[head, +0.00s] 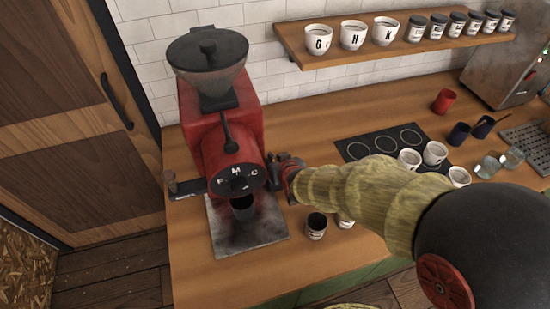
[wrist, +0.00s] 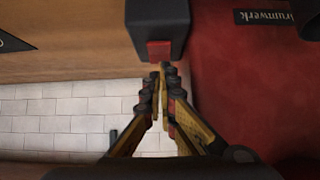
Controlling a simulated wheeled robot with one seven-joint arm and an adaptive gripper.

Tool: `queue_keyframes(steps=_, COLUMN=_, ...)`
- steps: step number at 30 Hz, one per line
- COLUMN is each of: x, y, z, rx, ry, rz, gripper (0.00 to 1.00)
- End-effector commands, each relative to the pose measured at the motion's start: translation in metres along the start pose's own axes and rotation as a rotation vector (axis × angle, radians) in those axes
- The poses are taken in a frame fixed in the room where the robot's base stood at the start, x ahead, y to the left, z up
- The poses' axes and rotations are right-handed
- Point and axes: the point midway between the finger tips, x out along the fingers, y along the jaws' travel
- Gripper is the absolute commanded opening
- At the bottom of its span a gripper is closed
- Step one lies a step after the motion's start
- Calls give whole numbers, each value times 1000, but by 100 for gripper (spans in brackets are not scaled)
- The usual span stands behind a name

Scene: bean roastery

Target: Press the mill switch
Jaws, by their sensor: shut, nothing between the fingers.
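The red mill (head: 212,125) stands on the wooden counter, with a dark hopper on top and a round front dial marked F, M, C. Its red side, with a dark label, fills the right of the wrist view (wrist: 240,80). In the wrist view a small red switch (wrist: 158,50) shows on a black box (wrist: 158,22) beside that side. My gripper (wrist: 161,70) is shut and empty, fingertips right at the switch's edge; I cannot tell whether they touch it. In the head view my gripper (head: 276,162) is at the mill's right side, and the switch is hidden.
A dark cup (head: 242,207) stands under the mill's spout on a grey mat (head: 262,238). Another dark-filled cup (head: 316,226) stands near the counter's front edge. A shelf (head: 296,47) with cups and jars is on the wall. My arm crosses above the counter.

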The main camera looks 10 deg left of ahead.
Motion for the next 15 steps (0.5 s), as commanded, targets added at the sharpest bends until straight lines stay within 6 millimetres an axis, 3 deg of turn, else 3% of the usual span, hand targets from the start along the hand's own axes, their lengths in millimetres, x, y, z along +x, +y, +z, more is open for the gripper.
queue_keyframes(steps=15, x=8, y=0, z=3, rx=-1, ry=-18, rz=0, gripper=0)
